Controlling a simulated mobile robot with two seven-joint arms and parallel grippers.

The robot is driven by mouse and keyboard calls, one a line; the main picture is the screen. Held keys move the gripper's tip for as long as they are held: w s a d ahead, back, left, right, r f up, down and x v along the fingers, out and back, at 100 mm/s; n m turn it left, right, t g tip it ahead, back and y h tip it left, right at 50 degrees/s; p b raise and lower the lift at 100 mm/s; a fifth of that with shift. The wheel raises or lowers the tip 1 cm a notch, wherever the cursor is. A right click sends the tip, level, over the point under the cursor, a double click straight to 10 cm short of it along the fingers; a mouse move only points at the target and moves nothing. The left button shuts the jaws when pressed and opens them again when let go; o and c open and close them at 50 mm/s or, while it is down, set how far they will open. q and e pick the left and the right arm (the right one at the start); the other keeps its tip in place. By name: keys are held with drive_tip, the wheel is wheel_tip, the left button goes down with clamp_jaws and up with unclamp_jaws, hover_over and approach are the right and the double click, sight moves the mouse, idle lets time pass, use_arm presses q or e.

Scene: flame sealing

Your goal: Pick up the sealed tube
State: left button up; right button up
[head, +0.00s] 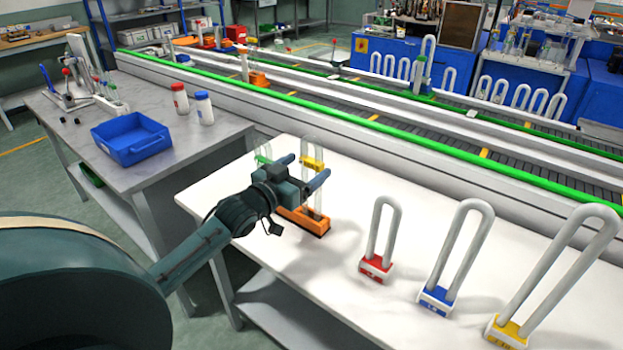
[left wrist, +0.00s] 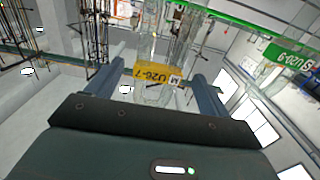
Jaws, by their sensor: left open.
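A clear glass tube with a yellow label (head: 312,163) stands upright in an orange holder (head: 303,222) on the white table. A second clear tube with a green label (head: 262,159) stands to its left. My left gripper (head: 308,167) is open at the yellow-labelled tube, partly hiding both tubes and the holder. In the left wrist view, the yellow label (left wrist: 158,74) appears between the two open fingers (left wrist: 158,88); whether they touch the tube cannot be told. The green label (left wrist: 288,57) is outside the fingers to the right. Which tube is sealed cannot be told. My right gripper is not in view.
Three white U-shaped pieces stand on red (head: 376,267), blue (head: 436,300) and yellow (head: 507,332) bases to the right. A blue tray (head: 133,148) and two capped bottles are on the grey table at left. A green-edged conveyor (head: 400,130) runs behind the white table.

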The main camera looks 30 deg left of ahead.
use_arm(q)
drive_tip(key=w, duration=0.4)
drive_tip(key=shift+w+d+r+p, duration=0.25)
drive_tip(key=shift+d+p, duration=0.05)
drive_tip(key=shift+c, duration=0.6)
drive_tip(key=c, duration=1)
